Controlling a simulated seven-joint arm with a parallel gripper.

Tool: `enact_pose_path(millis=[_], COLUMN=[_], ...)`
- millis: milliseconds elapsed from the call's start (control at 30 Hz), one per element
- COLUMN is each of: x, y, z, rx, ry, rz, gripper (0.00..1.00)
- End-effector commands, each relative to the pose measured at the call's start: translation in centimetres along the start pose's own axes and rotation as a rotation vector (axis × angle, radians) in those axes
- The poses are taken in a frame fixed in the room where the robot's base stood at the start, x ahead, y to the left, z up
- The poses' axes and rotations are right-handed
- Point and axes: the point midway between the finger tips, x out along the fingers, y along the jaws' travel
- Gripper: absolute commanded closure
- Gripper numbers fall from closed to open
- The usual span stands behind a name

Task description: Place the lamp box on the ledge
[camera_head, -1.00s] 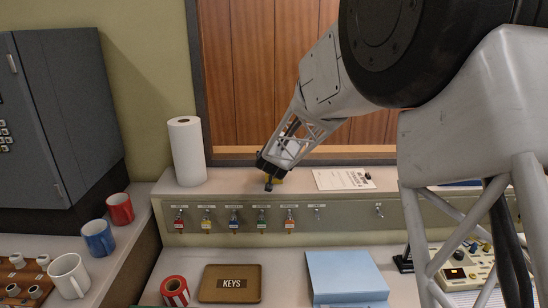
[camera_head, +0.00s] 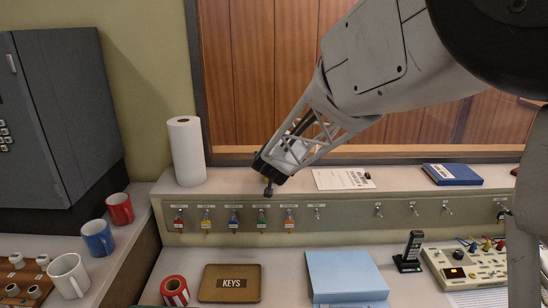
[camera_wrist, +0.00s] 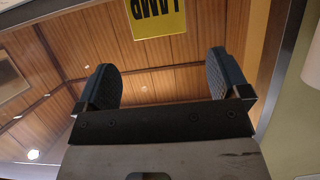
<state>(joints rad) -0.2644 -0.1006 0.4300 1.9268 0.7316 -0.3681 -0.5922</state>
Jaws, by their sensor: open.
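My gripper (camera_head: 267,187) is over the left part of the ledge (camera_head: 225,187), angled down from the right, its fingertips low and close to the ledge surface. In the wrist view its two dark fingers (camera_wrist: 165,80) are spread wide with nothing between them. The lamp box (camera_wrist: 157,17) shows at the top of the wrist view as a yellow face with upside-down LAMP lettering, beyond the fingertips and cut off by the picture edge. In the head view I cannot make the box out; my gripper may hide it. Whether it touches the ledge cannot be told.
A paper roll (camera_head: 186,150) stands left of my gripper on the ledge. A paper sheet (camera_head: 343,179) and a blue book (camera_head: 452,174) lie to the right. Keys hang on the ledge's front. Below are a KEYS tray (camera_head: 230,296), a blue folder (camera_head: 345,275) and a radio (camera_head: 410,252).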

Motion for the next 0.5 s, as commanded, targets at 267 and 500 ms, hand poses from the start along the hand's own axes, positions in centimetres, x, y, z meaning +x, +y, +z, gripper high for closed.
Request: enact_pose_path(millis=[267,500], x=[-1.9,-2.0], y=[0.0,0.0], z=[-0.1,0.0], rx=[0.0,0.0], ry=[0.001,0.0], rz=[0.0,0.0], gripper=[0.06,0.06])
